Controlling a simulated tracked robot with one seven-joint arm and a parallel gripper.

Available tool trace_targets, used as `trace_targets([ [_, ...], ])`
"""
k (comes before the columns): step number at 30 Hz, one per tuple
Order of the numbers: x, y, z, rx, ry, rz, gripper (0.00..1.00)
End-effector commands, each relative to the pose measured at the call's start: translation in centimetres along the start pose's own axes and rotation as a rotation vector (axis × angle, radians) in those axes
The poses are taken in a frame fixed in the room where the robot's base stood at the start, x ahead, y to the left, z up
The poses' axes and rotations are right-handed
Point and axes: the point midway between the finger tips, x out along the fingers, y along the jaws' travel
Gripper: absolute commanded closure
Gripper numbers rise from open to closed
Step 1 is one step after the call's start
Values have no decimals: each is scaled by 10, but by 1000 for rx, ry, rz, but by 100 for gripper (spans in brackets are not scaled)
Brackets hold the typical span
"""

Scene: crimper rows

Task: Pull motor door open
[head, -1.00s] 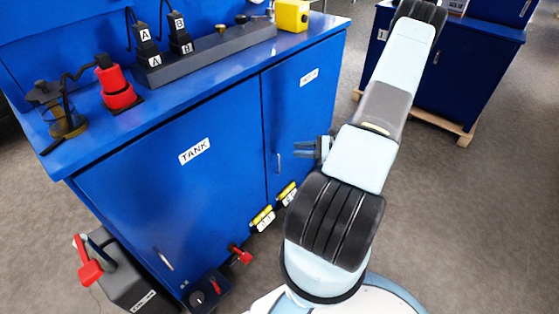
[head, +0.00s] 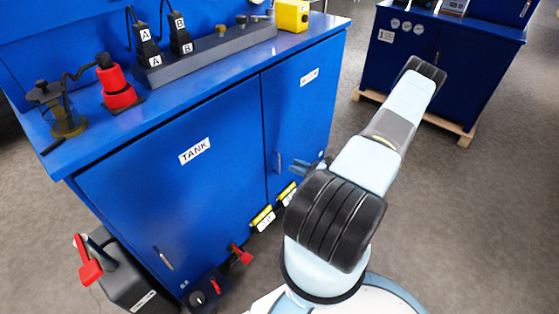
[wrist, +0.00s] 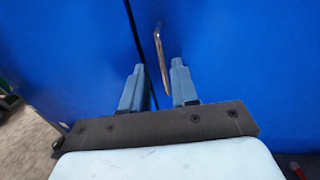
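The blue cabinet's right door (head: 300,115) looks shut; its white label (head: 309,77) is too small to read surely. It stands right of the door marked TANK (head: 170,175). A thin metal handle (head: 279,162) is on the right door near the seam. My gripper (head: 298,167) is beside this handle, partly hidden by my arm. In the wrist view my gripper (wrist: 156,66) is open, and the handle (wrist: 159,42) reaches down between its two fingers. I see a gap on each side of the handle; whether the fingers surround it in depth is unclear.
Yellow-marked valves (head: 263,218) and a red lever (head: 241,254) stick out low before the cabinet. A grey box with a red handle (head: 90,272) stands at the left. Another blue cabinet (head: 420,60) stands on a pallet behind. Grey floor is open at the right.

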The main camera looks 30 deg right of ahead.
Motion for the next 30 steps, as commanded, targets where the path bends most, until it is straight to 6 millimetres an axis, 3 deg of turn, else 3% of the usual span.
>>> trace_targets([
  [9, 55, 1, 0, 0, 0, 3, 71],
  [15, 77, 0, 0, 0, 0, 1, 71],
  [28, 85, 0, 0, 0, 1, 1, 71],
  [30, 85, 0, 0, 0, 1, 1, 77],
])
